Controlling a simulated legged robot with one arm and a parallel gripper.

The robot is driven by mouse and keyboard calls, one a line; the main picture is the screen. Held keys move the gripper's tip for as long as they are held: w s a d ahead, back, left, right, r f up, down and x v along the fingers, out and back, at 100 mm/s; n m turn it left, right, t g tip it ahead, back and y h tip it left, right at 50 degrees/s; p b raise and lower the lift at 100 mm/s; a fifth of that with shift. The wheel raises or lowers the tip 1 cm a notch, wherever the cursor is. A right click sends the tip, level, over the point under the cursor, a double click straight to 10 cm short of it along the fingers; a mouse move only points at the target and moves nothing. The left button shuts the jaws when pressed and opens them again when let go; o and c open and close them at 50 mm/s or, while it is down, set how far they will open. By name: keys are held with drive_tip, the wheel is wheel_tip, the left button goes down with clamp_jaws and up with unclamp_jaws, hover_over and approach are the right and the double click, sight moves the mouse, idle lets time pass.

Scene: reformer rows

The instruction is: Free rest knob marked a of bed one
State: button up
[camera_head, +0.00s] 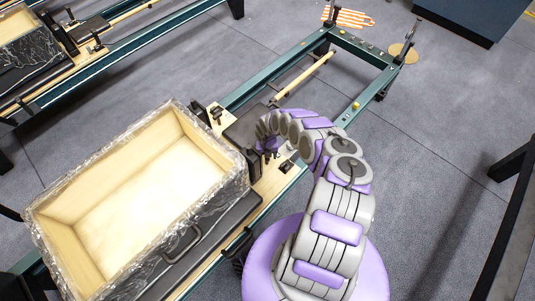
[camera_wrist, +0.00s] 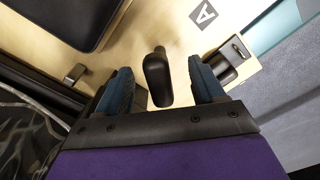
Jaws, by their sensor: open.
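A black knob (camera_wrist: 157,80) on a short stem stands on the pale wooden board (camera_wrist: 135,22) in the wrist view. A label with the letter A (camera_wrist: 204,15) is on the board, above and right of the knob. My gripper (camera_wrist: 160,67) is open, with one blue finger on each side of the knob and a visible gap on both sides. Nothing is held. In the head view my gripper (camera_head: 270,152) is down at the end of the reformer bed (camera_head: 265,188), beside the large box; the knob cannot be made out there.
A wooden box (camera_head: 55,205) wrapped in clear plastic sits on the bed, left of my gripper. A black metal fitting (camera_wrist: 235,55) stands right of the fingers. Another reformer (camera_head: 150,50) is at upper left. Grey floor (camera_head: 430,180) is clear at right.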

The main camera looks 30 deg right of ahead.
drive_tip(key=shift+r+p, duration=2.35)
drive_tip(key=shift+r, duration=1.15)
drive_tip(key=shift+f, duration=0.1)
